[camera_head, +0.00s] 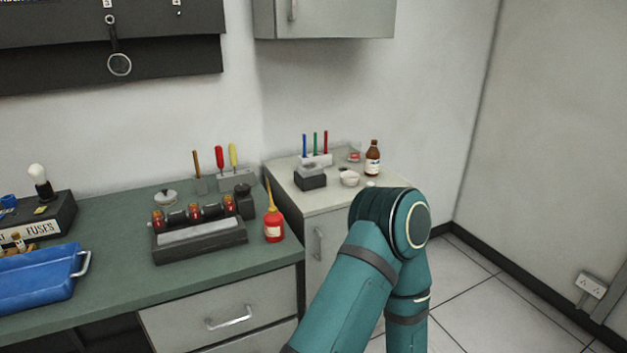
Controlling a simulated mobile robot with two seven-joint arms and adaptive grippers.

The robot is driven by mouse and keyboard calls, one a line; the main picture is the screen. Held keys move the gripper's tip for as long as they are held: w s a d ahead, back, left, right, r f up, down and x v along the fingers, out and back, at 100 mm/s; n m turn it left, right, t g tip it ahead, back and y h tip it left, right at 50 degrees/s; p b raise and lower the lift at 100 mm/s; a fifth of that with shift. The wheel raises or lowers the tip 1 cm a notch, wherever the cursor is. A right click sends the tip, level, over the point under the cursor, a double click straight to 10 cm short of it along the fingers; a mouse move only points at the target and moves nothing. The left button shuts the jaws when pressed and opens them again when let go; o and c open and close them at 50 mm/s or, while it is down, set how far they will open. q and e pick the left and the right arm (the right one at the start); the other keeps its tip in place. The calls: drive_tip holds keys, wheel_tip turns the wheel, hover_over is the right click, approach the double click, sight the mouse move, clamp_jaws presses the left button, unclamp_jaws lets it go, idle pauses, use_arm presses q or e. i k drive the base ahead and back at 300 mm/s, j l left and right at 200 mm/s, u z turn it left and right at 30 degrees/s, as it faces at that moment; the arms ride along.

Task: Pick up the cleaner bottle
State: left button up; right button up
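A small brown bottle (372,160) with a dark cap and a pale label stands upright near the right side of the light cabinet top. It appears to be the cleaner bottle, though I cannot read its label. One of my arms rises from the bottom of the view and bends at a teal elbow in front of this cabinet; its lower part drops toward the floor. Neither of my grippers shows, so I cannot see whether they are open or shut.
On the cabinet top (290,185) stand a pen rack (316,160), a dark block (310,180), a white bowl (349,178) and a small jar (354,153). The green bench (120,285) bears a red oil can (273,225), a blue tray (40,277) and a fuse box (38,220).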

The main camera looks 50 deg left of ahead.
sight(372, 155)
drive_tip(key=u, duration=1.8)
drive_tip(key=i+l+u, duration=0.1)
drive_tip(key=u, duration=0.3)
drive_tip(key=l+u, duration=0.2)
drive_tip(key=u, duration=0.2)
drive_tip(key=i+l+u, duration=0.1)
drive_tip(key=u, duration=0.25)
drive_tip(key=l+u, duration=0.3)
drive_tip(key=l, duration=0.2)
drive_tip(key=l+u, duration=0.25)
drive_tip(key=l, duration=0.3)
drive_tip(key=l+u, duration=0.1)
drive_tip(key=l, duration=0.4)
drive_tip(key=k+l, duration=0.1)
drive_tip(key=l, duration=0.4)
drive_tip(key=u, duration=0.05)
